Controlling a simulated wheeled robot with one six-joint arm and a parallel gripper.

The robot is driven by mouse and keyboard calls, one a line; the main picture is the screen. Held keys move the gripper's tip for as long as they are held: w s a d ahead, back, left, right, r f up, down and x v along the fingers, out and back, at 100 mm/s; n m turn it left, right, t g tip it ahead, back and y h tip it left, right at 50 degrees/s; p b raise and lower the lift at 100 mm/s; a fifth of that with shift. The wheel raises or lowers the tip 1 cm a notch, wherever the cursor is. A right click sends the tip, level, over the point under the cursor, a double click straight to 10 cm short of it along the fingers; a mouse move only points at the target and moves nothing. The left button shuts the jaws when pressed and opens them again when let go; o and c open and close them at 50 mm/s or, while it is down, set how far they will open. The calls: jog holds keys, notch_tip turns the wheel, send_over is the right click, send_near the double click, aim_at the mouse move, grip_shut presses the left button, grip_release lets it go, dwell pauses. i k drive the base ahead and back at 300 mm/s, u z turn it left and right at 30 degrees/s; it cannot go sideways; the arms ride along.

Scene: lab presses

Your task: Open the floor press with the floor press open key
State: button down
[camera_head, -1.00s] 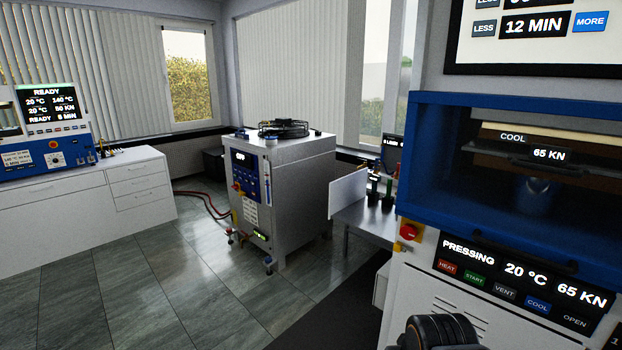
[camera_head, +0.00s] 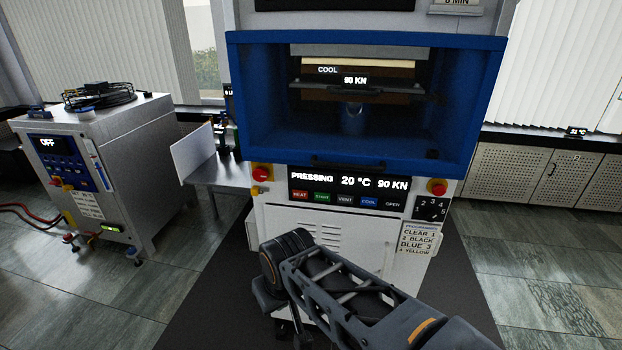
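The floor press (camera_head: 245,110) stands straight ahead, with a blue frame around its chamber and a white lower cabinet. Its display (camera_head: 348,183) reads PRESSING, 20 °C and 90 KN. The open key (camera_head: 392,204) is dark, labelled OPEN, at the right end of the key row, beside the blue COOL key (camera_head: 369,201). Inside the chamber a platen carries the labels COOL and 90 KN. My arm reaches across the lower front of the press, below the key row. My gripper's fingertips cannot be made out.
A black dial (camera_head: 432,208) and a programs card (camera_head: 417,241) are at the right. A metal unit (camera_head: 110,170) reading OFF and a small side table (camera_head: 215,172) stand left. Floor is free at right.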

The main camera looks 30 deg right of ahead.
aim_at(389, 203)
jog(key=z, duration=0.9)
jog(key=k, duration=0.3)
jog(key=z, duration=0.75)
jog(key=i, duration=0.4)
jog(key=u, duration=0.6)
